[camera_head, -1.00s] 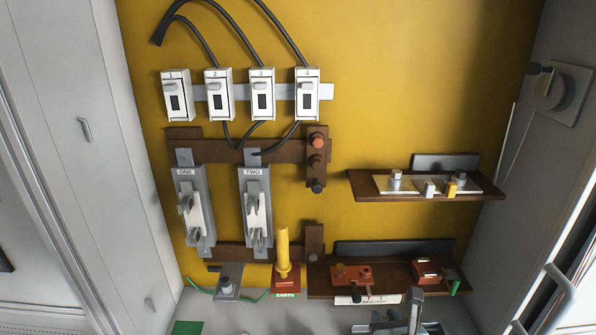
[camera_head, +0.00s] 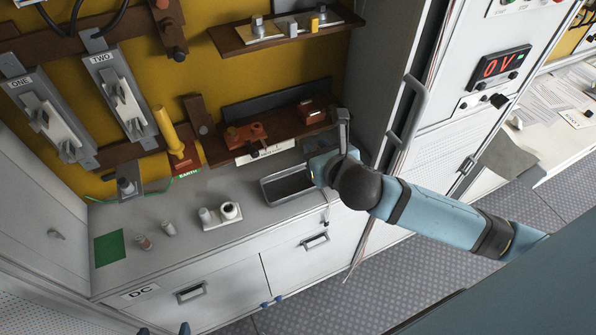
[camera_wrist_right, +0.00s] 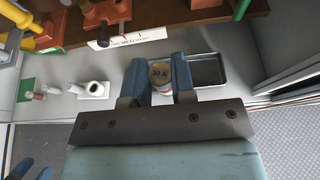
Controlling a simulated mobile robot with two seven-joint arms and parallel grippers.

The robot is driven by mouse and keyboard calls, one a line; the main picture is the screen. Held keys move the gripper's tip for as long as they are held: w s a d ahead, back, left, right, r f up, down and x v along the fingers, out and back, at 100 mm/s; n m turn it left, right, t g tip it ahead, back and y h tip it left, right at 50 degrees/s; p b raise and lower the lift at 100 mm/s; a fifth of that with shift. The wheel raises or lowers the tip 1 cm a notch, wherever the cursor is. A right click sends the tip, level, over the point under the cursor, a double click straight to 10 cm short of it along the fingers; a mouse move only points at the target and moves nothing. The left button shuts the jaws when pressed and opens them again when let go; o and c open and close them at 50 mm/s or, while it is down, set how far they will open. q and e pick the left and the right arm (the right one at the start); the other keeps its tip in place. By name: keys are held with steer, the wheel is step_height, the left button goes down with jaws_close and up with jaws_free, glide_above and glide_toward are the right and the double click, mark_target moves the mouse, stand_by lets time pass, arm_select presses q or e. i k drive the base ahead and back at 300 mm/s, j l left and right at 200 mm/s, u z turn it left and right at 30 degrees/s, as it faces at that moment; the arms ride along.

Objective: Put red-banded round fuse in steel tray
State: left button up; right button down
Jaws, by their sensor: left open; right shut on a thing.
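My right gripper (camera_head: 322,168) is at the right end of the steel tray (camera_head: 268,202) on the grey worktop. In the right wrist view my right gripper (camera_wrist_right: 159,82) is shut on a round fuse (camera_wrist_right: 160,72) with a "30 A" end label; a little red shows on its lower side. The head view hides the fuse. My left gripper (camera_head: 164,329) is open at the bottom edge, only its blue tips showing.
Small cylinders (camera_head: 143,242) stand near a green mat (camera_head: 110,248). A white base (camera_head: 222,217) with two round pieces stands left of the tray. A brown shelf (camera_head: 280,133) is behind it. An open cabinet door handle (camera_head: 410,115) is close to my right arm.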

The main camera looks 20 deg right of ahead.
mark_target(140, 240)
steer(key=k+l+u, duration=0.2)
steer(key=l+u, duration=0.15)
steer(key=k+l+u, duration=0.2)
steer(key=l+u, duration=0.15)
steer(key=k+l+u, duration=0.35)
steer(key=i, duration=0.05)
